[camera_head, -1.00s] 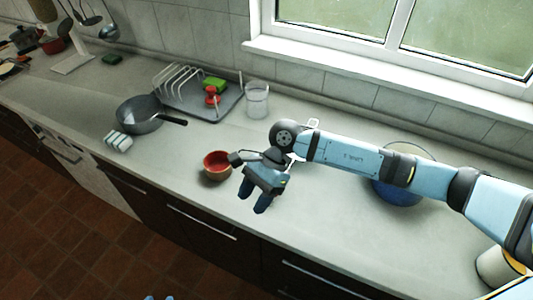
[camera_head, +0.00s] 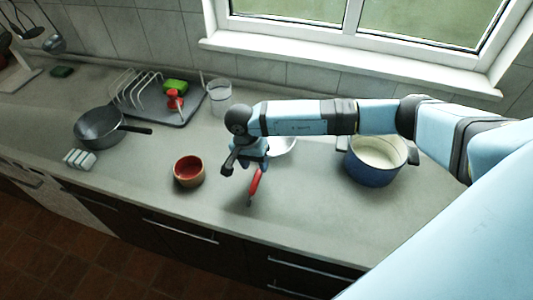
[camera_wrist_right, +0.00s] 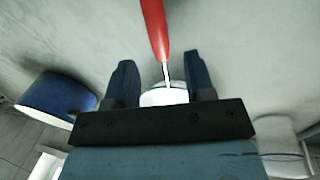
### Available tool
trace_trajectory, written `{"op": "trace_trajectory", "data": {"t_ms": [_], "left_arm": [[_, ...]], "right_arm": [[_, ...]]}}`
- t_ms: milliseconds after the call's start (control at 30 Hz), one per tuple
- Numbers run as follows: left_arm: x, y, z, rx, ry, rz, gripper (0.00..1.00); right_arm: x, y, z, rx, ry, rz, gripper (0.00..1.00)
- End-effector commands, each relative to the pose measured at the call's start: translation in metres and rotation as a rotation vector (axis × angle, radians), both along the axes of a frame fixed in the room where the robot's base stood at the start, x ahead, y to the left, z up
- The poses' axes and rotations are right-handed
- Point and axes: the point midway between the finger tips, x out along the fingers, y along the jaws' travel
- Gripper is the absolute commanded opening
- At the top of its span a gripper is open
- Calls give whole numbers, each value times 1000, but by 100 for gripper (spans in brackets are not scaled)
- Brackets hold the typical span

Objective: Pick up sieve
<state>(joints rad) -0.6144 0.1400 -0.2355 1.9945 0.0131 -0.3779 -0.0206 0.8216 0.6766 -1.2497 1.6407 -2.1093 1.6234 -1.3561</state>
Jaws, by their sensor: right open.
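The sieve's red handle (camera_head: 256,186) shows just below my right gripper (camera_head: 257,160) in the head view, over the counter. In the right wrist view the red handle (camera_wrist_right: 154,28) and its thin metal stem come in from the top. The stem runs between the two dark fingers of the open right gripper (camera_wrist_right: 161,72). A white rounded part (camera_wrist_right: 163,97) lies at the stem's end, partly hidden by the gripper. I cannot tell whether the fingers touch the stem. My left gripper is not in view.
A red-brown bowl (camera_head: 189,171) stands left of the gripper. A blue pot (camera_head: 376,171) stands to the right. A glass (camera_head: 220,96), dish rack (camera_head: 190,110) and dark pan (camera_head: 98,127) are farther left. The front counter is mostly clear.

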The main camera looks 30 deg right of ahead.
Motion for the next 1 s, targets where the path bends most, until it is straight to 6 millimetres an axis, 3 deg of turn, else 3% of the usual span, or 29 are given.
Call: {"op": "trace_trajectory", "data": {"t_ms": [400,667,900,1000], "left_arm": [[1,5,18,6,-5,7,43],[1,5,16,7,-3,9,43],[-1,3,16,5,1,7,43],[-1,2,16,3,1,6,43]], "right_arm": [[-8,-6,-48,1,2,-3,49],[-8,-7,-53,1,0,-1,49],[-8,-7,-53,1,1,-1,0],[-8,-7,-52,1,0,-1,0]]}}
